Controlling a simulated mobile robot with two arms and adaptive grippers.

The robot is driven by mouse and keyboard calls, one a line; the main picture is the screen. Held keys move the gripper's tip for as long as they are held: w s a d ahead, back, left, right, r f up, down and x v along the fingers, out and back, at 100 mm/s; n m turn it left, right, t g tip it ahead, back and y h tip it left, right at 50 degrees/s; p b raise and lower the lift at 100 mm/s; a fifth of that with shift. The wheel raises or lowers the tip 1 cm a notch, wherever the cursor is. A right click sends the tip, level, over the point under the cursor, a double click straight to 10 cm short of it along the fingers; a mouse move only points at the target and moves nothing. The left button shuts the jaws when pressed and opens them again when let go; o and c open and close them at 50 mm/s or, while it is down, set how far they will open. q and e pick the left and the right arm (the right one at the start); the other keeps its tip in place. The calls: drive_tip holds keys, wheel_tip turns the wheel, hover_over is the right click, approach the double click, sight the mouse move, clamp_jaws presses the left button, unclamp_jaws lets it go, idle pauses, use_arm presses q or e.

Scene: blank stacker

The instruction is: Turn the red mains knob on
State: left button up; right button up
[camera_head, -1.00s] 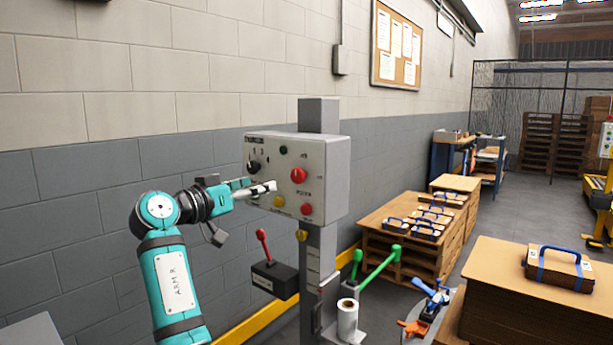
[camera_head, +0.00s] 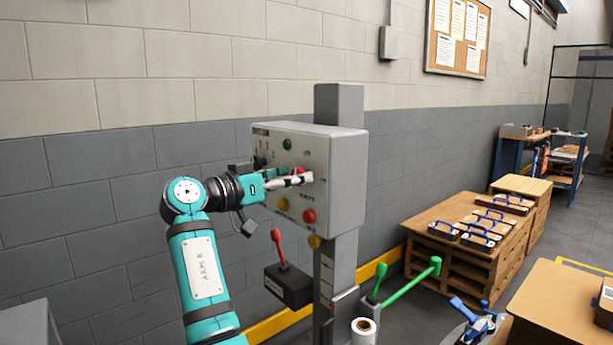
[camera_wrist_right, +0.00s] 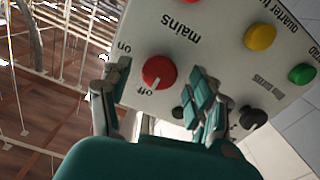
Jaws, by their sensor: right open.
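The red mains knob (camera_wrist_right: 158,72) is on the face of the grey control box (camera_head: 342,185). In the right wrist view its white mark points toward the "off" label, and the "on" label is to its upper left. In the head view the knob (camera_head: 300,170) is mostly hidden behind my right gripper (camera_head: 298,179). My right gripper is open, its fingers on either side of the knob in the right wrist view (camera_wrist_right: 153,92). I cannot tell whether a finger touches it. My left gripper is not in view.
Nearby on the box are a green button (camera_head: 287,144), a yellow button (camera_head: 283,204), a red button (camera_head: 309,216) and a black knob (camera_head: 260,162). A red-handled lever (camera_head: 279,250) stands below.

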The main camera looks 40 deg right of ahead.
drive_tip(key=shift+r, duration=0.1)
drive_tip(key=c, duration=1.1)
drive_tip(key=shift+c, duration=0.2)
